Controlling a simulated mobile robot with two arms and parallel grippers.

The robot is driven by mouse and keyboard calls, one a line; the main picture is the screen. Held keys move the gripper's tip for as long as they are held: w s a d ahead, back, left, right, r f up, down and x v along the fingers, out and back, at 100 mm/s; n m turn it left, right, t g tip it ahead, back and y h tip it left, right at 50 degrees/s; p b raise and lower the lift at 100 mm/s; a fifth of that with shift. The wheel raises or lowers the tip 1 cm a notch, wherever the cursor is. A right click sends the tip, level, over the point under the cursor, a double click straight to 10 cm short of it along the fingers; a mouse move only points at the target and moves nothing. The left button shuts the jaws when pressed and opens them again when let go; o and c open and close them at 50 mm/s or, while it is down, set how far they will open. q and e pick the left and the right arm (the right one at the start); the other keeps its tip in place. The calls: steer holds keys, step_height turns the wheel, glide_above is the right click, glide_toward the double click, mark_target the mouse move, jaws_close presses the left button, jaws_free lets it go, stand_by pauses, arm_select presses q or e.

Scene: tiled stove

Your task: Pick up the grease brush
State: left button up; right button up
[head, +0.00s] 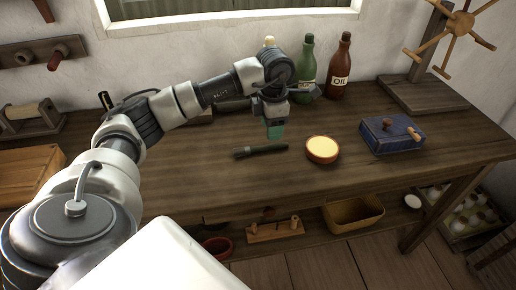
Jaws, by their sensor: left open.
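A short, dark stick-like object (260,151) lies flat on the wooden table. It may be the grease brush, but its bristles cannot be made out. A round reddish-brown bowl (322,158) with a pale yellow filling stands just right of it. My left gripper (275,131) is open and points down above the table, slightly above and behind the right part of the dark object in the picture. Green shows at its fingertips. It appears apart from the object. My right gripper is not in view.
A green bottle (307,70) and a brown oil bottle (339,68) stand behind my left gripper. A blue box (393,137) with a knob sits right of the bowl. A wooden spoked stand (424,95) is at the back right. The table front is clear.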

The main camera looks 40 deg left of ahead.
mark_target(270, 145)
arm_select(q)
steer(key=f, duration=0.4)
steer(key=shift+s+d+f, duration=0.1)
steer(key=shift+s+f, duration=0.05)
steer(key=shift+s, duration=0.15)
steer(key=shift+w+f, duration=0.1)
steer(key=shift+f, duration=0.5)
jaws_close()
